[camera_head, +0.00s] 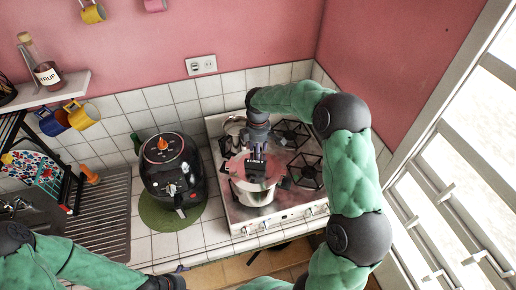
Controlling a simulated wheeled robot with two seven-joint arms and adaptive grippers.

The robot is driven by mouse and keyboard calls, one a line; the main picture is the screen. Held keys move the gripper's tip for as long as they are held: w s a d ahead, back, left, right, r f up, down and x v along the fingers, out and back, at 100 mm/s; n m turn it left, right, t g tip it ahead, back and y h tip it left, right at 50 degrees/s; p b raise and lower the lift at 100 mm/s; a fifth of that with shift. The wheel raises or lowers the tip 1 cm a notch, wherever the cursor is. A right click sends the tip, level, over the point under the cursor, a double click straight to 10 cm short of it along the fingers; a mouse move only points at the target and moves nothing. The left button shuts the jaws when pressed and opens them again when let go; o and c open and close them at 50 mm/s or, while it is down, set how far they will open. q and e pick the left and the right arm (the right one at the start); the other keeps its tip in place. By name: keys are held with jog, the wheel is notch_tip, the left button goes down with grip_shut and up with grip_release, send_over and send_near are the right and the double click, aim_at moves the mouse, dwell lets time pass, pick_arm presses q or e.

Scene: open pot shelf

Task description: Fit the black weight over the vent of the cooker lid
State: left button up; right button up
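A silver cooker (256,196) stands on the front left of the stove, with a pale pinkish lid (236,163) on top. My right gripper (258,180) comes down from above over the lid and covers its middle, so the vent is hidden. I cannot make out the black weight; it may be hidden by the gripper. Whether the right fingers are open or shut does not show clearly. My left arm comes in low at the left, and its dark end (165,283) is cut off by the bottom edge.
The white stove (240,215) has empty burners at its right. A black air fryer (171,172) stands on a green mat (161,219) left of the stove. A metal pot (234,125) sits behind the cooker. A ribbed drainboard (104,217) and a shelf are farther left.

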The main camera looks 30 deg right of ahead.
dwell(0.3)
notch_tip(320, 180, up, 12)
dwell(0.6)
dwell(0.4)
